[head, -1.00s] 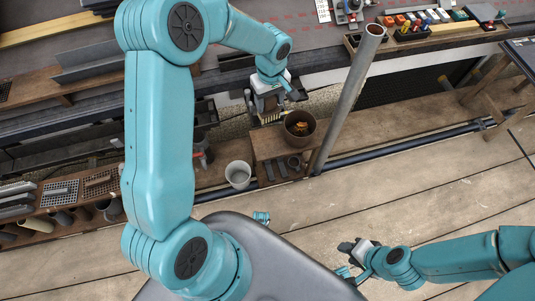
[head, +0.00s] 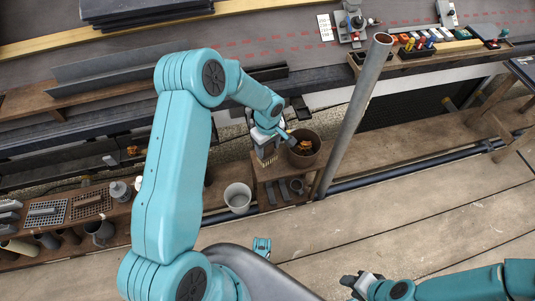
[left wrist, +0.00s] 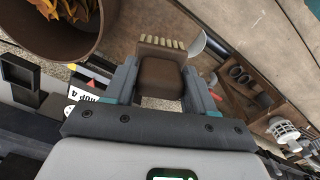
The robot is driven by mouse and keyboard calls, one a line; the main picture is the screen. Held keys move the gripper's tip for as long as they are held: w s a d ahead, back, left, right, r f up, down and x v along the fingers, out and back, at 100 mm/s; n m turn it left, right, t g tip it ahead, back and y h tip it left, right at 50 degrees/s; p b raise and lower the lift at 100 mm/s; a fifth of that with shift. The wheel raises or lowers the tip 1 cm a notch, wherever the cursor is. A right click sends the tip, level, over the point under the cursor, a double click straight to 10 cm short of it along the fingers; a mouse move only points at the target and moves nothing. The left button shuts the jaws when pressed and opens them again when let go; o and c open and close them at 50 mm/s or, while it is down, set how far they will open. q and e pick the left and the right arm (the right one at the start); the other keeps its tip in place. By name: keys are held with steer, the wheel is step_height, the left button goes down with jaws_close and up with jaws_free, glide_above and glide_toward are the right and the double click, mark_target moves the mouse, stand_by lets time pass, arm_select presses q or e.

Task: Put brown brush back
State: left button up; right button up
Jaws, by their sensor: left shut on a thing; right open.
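My left gripper (head: 264,142) is shut on the brown brush (left wrist: 160,78), which has a row of pale bristles along its far edge. In the head view the brush (head: 267,160) hangs bristles down over the wooden stand, just left of the brown bucket (head: 305,148). I cannot tell whether it touches the stand. The wooden stand (head: 268,174) has compartments and round holes in its front; it also shows at the right of the left wrist view (left wrist: 229,97). My right gripper (head: 358,285) is open and empty above the plank floor, low in the head view.
The brown bucket holds orange-yellow pieces and stands close beside my left gripper. A white bucket (head: 238,197) stands left of the stand. A grey pole (head: 352,118) rises to its right. Racks and pots line the lower left. The plank floor in front is largely clear.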

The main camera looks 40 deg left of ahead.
mark_target(268, 153)
arm_select(q)
step_height(268, 153, down, 4)
steer(key=shift+f+b, duration=0.1)
steer(key=shift+b, duration=0.4)
steer(key=o, duration=1)
steer(key=shift+o, duration=0.2)
